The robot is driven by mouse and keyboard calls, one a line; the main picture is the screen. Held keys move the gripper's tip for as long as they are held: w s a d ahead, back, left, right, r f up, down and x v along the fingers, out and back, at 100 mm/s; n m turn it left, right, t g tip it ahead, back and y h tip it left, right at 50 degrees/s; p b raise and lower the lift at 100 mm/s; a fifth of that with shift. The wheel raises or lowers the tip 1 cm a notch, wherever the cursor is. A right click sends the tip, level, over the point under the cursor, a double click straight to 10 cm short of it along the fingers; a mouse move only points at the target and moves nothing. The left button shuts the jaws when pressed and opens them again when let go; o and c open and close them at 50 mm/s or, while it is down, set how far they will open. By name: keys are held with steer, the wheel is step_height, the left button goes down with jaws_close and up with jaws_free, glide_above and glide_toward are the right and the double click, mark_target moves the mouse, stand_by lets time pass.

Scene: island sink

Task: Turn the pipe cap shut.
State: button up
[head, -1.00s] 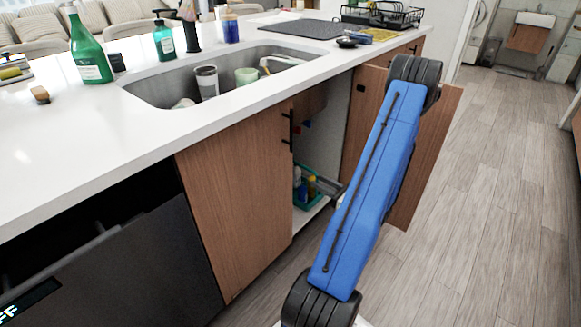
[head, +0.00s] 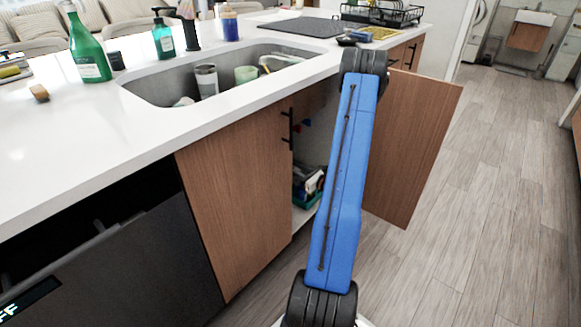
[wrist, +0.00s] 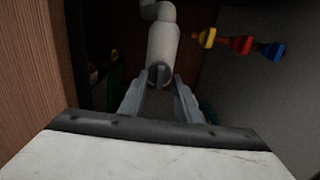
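In the wrist view a pale grey pipe (wrist: 163,38) comes down from the top. The pipe cap (wrist: 160,75) is at its lower end, with a raised ridge across its face. My gripper (wrist: 160,80) is open, with one finger on each side below and in front of the cap. I cannot tell whether the fingers touch it. In the head view my blue arm link covers part of the open sink cabinet, and the cap and pipe are hidden.
Coloured valve handles (wrist: 242,44) stick out right of the pipe. The cabinet's wooden side (wrist: 32,60) is close on the left. An open door (head: 415,145) stands right of my arm. A teal caddy (head: 307,200) sits on the cabinet floor, and the sink (head: 160,85) is above.

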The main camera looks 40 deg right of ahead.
steer(key=shift+w, duration=0.7)
steer(key=shift+a, duration=0.1)
steer(key=shift+c, duration=0.2)
jaws_close()
steer(key=shift+m, duration=0.3)
steer(key=m, duration=1.7)
steer(key=shift+d+f, duration=0.15)
steer(key=shift+d, duration=0.1)
steer(key=shift+m, duration=0.3)
